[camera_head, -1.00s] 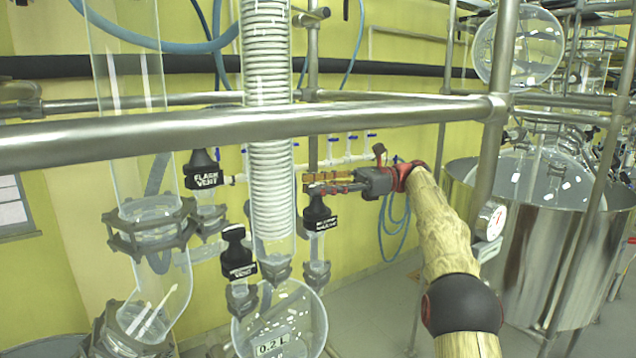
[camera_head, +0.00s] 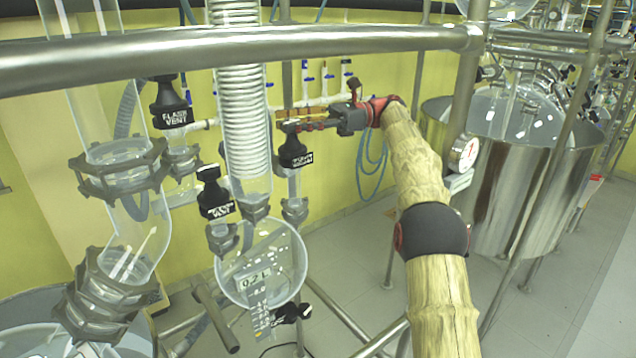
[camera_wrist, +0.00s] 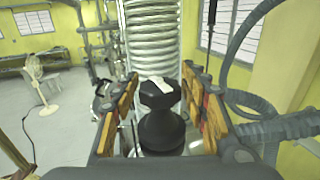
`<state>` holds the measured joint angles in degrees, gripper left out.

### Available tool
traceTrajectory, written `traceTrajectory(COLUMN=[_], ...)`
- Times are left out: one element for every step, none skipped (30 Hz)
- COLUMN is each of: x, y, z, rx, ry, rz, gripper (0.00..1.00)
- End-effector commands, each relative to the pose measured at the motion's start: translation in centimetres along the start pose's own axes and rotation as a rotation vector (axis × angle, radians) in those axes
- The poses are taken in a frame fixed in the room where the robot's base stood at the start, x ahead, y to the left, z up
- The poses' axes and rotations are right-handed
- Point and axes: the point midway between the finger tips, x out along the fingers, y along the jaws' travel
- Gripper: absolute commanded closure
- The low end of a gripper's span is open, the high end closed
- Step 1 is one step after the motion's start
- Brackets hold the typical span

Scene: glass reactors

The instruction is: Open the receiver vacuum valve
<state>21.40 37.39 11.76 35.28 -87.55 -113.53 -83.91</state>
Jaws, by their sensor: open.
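My gripper (camera_head: 284,119) is at the top of a black valve knob (camera_head: 295,152) right of the coiled glass column. The label on this knob is too small to read surely; its lower word looks like "vacuum". In the wrist view, the same knob (camera_wrist: 162,130) stands upright between the two wood-padded fingers of my open gripper (camera_wrist: 163,88). Gaps show beside its narrow upper part; contact lower down is hard to tell. Two other black knobs are to the left: one labelled "flask vent" (camera_head: 170,108) and a vent knob (camera_head: 214,195).
The coiled glass column (camera_head: 242,120) stands close left of my gripper. A steel rail (camera_head: 200,53) crosses in front, above the knobs. A round glass flask (camera_head: 262,262) hangs below. A steel vessel (camera_head: 510,180) stands at right. Yellow wall lies behind.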

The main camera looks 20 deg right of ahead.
Motion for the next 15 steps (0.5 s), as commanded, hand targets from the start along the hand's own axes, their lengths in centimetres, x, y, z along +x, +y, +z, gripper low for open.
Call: traceTrajectory(x=[-0.01,-0.01,-0.01,-0.01,-0.02,-0.02,-0.01,-0.02,0.0,0.0,0.01,0.02,0.03,0.04,0.05], y=[0.02,0.03,0.05,0.06,0.07,0.11,0.13,0.12,0.18,0.17,0.18,0.17,0.18,0.18,0.19], z=[-0.01,-0.02,-0.03,-0.05,-0.11,-0.16,-0.16,-0.19,-0.2,-0.23,-0.25,-0.28,-0.29,-0.31,-0.29], rx=[0.0,0.0,-0.001,-0.001,0.0,0.0,-0.001,-0.001,-0.002,-0.002,-0.002,-0.001,-0.001,0.0,-0.001], ry=[0.0,0.0,0.001,0.001,0.001,0.001,0.001,0.001,0.001,0.001,0.001,0.001,0.001,0.0,0.0], rz=[-0.003,-0.006,-0.012,-0.019,-0.026,-0.037,-0.049,-0.061,-0.078,-0.093,-0.108,-0.128,-0.143,-0.159,-0.18], gripper=[0.56,0.56,0.56,0.56,0.56,0.56,0.56,0.56,0.56,0.56,0.56,0.56,0.56,0.56,0.56])
